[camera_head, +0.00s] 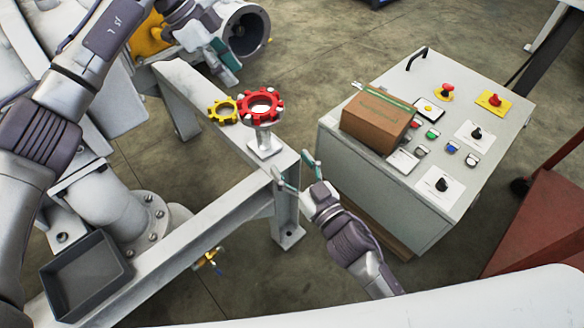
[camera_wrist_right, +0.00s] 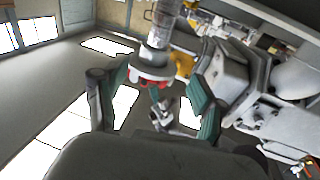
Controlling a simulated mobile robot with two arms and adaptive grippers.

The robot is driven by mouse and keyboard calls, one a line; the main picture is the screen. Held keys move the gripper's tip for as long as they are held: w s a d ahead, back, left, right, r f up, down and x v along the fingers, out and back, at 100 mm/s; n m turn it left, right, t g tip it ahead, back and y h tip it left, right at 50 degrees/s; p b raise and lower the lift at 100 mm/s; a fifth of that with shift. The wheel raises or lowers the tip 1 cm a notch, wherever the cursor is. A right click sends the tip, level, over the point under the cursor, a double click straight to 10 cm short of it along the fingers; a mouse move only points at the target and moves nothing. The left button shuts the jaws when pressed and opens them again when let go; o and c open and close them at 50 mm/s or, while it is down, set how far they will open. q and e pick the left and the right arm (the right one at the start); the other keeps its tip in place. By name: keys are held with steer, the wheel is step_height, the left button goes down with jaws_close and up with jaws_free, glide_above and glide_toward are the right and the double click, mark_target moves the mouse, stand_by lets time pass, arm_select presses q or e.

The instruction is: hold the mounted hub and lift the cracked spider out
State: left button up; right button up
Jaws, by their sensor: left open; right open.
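A red toothed spider (camera_head: 249,112) sits on the mounted hub (camera_head: 263,143), a pale post standing on the steel beam. I cannot make out a crack. A yellow toothed ring (camera_head: 222,111) lies on the beam just left of it. My left gripper (camera_head: 229,68) is open and empty, above and left of the red spider. My right gripper (camera_head: 295,171) is open and empty, below and right of the hub, apart from it. In the right wrist view, the hub (camera_wrist_right: 158,30) and red spider (camera_wrist_right: 152,82) appear between and beyond its fingers.
A grey control cabinet (camera_head: 440,215) with buttons and a brown box (camera_head: 376,122) stands at right. A dark empty tray (camera_head: 85,275) is at lower left. A grey pipe with a dark bore (camera_head: 245,30) lies behind my left gripper. The steel beam (camera_head: 200,235) runs diagonally.

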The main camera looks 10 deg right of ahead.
mark_target(267, 138)
steer(key=f+x, duration=0.1)
steer(key=x, duration=0.3)
steer(key=f+x, duration=0.1)
steer(key=x, duration=0.4)
steer(key=f+x, duration=0.1)
steer(key=x, duration=0.4)
steer(key=shift+w, duration=0.25)
jaws_close()
